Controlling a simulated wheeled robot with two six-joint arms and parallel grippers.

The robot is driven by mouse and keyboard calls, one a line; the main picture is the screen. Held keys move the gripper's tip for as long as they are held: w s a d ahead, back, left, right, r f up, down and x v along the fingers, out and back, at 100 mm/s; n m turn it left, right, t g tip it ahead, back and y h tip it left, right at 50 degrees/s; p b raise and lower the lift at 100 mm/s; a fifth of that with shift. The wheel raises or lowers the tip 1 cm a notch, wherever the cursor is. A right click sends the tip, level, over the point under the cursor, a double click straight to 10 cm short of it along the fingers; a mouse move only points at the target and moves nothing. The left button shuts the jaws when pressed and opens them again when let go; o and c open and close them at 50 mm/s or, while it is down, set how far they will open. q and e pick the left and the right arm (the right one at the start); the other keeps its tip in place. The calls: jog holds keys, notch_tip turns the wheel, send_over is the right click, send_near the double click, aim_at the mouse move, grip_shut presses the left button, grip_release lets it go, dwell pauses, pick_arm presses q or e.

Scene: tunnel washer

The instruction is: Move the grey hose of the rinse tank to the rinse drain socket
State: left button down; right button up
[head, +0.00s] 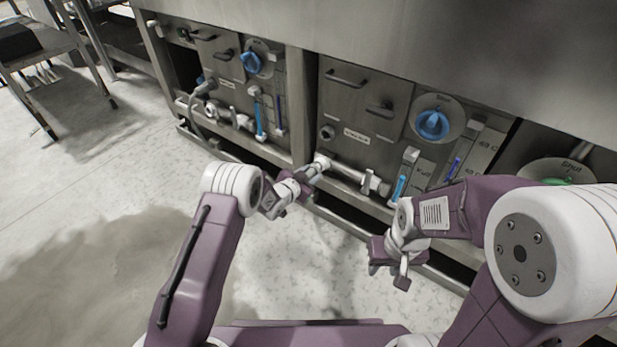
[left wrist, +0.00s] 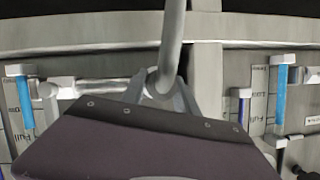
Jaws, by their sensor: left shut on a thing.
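My left gripper (head: 308,174) is shut on a grey hose (left wrist: 172,38), held between the fingertips in the left wrist view. The hose rises from the fingers to the top edge of that view. In the head view this gripper is beside the left end of a pale horizontal pipe (head: 347,175), near the post between two tank panels. Labels are too small to identify the rinse drain socket.
The left panel has a blue knob (head: 250,62); the right panel has a larger blue knob (head: 432,124). A low ledge (head: 240,140) with fittings runs along the panels. A metal table (head: 38,52) stands at the far left. The floor at left is clear.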

pick_arm(q)
jog(key=shift+w+d, duration=0.2)
jog(key=shift+w, duration=0.05)
dwell(0.6)
jog(key=c, duration=0.8)
grip_release()
jog(key=shift+c, duration=0.2)
jog(key=p+v, duration=0.4)
jog(key=shift+s+a+r, duration=0.1)
jog(key=shift+s+r, duration=0.05)
jog(key=shift+r, duration=0.35)
jog(key=b+v, duration=0.1)
jog(key=b, duration=0.1)
jog(key=b+v, duration=0.3)
jog(key=b, duration=0.1)
jog(key=shift+s+a+f, duration=0.15)
jog(key=shift+s+f, duration=0.15)
